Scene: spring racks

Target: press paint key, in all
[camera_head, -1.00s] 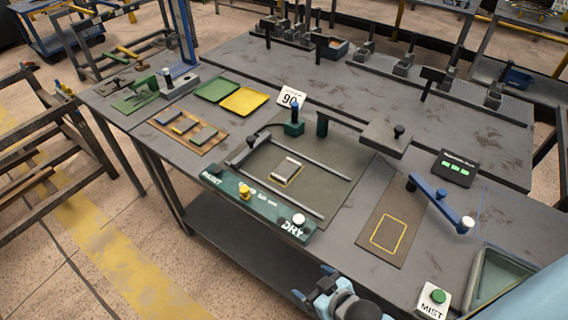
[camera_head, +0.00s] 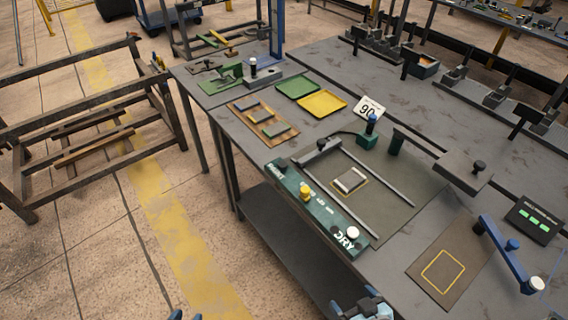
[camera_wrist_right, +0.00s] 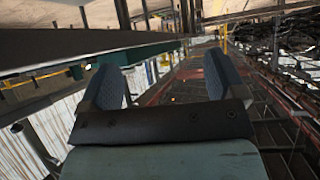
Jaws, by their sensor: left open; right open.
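A dark green key bar (camera_head: 325,212) lies along the table's near edge. It carries the word PAINT at its far left end and DRY at its near right end. A small dark knob (camera_head: 281,163) stands by PAINT, a yellow knob (camera_head: 305,192) further along, and a white knob (camera_head: 352,234) by DRY. Behind the bar, a pale block (camera_head: 349,180) lies in a yellow outline between two rails. My right gripper (camera_head: 362,306) is at the bottom edge, open, apart from the bar; its blue fingers show spread and empty in the right wrist view (camera_wrist_right: 165,85). My left gripper (camera_head: 186,316) barely shows at the bottom.
A "90" card (camera_head: 368,108) and green-based post (camera_head: 369,133) stand behind the rails. Green tray (camera_head: 297,87) and yellow tray (camera_head: 322,103) lie further back. A blue lever (camera_head: 507,255) is at right. Open floor lies left of the table, before a dark metal frame (camera_head: 80,130).

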